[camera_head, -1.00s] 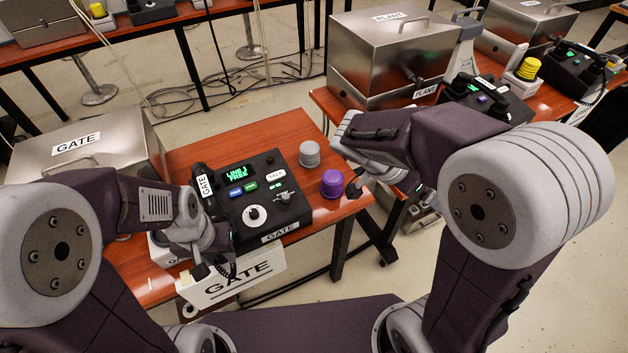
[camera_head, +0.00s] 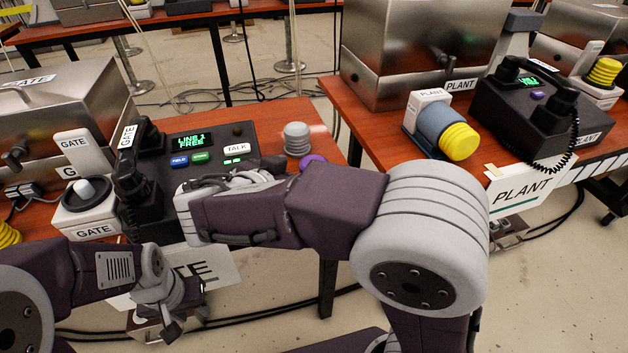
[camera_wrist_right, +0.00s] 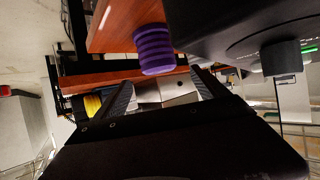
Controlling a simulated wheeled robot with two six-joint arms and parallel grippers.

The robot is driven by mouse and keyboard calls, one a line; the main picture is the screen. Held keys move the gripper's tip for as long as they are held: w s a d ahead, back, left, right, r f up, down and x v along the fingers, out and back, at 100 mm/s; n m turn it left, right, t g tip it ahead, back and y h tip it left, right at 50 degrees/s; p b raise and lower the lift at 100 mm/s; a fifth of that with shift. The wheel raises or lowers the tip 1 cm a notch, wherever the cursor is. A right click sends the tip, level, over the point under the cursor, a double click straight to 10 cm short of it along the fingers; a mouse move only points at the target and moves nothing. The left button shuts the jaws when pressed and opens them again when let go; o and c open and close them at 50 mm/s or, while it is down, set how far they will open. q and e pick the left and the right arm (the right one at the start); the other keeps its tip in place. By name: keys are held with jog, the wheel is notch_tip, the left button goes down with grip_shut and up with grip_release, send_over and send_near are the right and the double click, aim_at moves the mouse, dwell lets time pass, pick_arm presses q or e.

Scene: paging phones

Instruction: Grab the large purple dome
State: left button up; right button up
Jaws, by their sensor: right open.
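The purple dome (camera_head: 313,159) sits near the right edge of the GATE desk and is mostly hidden behind my right arm in the head view. In the right wrist view the ribbed purple dome (camera_wrist_right: 155,48) shows whole, just beyond the fingertips and roughly between them. My right gripper (camera_wrist_right: 163,90) is open, with nothing between its fingers. In the head view its fingers are largely hidden by my own arm. My left gripper (camera_head: 170,322) hangs at the front of the GATE desk; its finger gap is not clear.
A grey ribbed dome (camera_head: 296,138) stands behind the purple one. The black GATE phone console (camera_head: 200,170) is to their left. The PLANT desk (camera_head: 375,150), with a yellow-ended cylinder (camera_head: 452,138), stands to the right across a floor gap.

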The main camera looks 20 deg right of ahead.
aim_at(314, 162)
jog(key=shift+x, duration=1)
jog(key=b+x, duration=0.1)
jog(key=x, duration=0.1)
jog(key=b+x, duration=0.1)
jog(key=x, duration=0.1)
jog(key=shift+d+f, duration=0.1)
jog(key=shift+f, duration=0.25)
jog(key=shift+w+d+f, duration=0.1)
jog(key=shift+w+d, duration=0.15)
jog(key=shift+w, duration=0.05)
jog(key=c, duration=1.5)
notch_tip(314, 162, up, 4)
jog(key=shift+r+p, duration=0.15)
jog(key=shift+p, duration=0.9)
jog(key=s+d+r+p, duration=0.2)
jog(key=s+r, duration=0.4)
jog(key=s, duration=0.5)
jog(key=shift+s+r+p, duration=0.3)
jog(key=shift+r+p, duration=0.05)
jog(key=shift+r, duration=0.05)
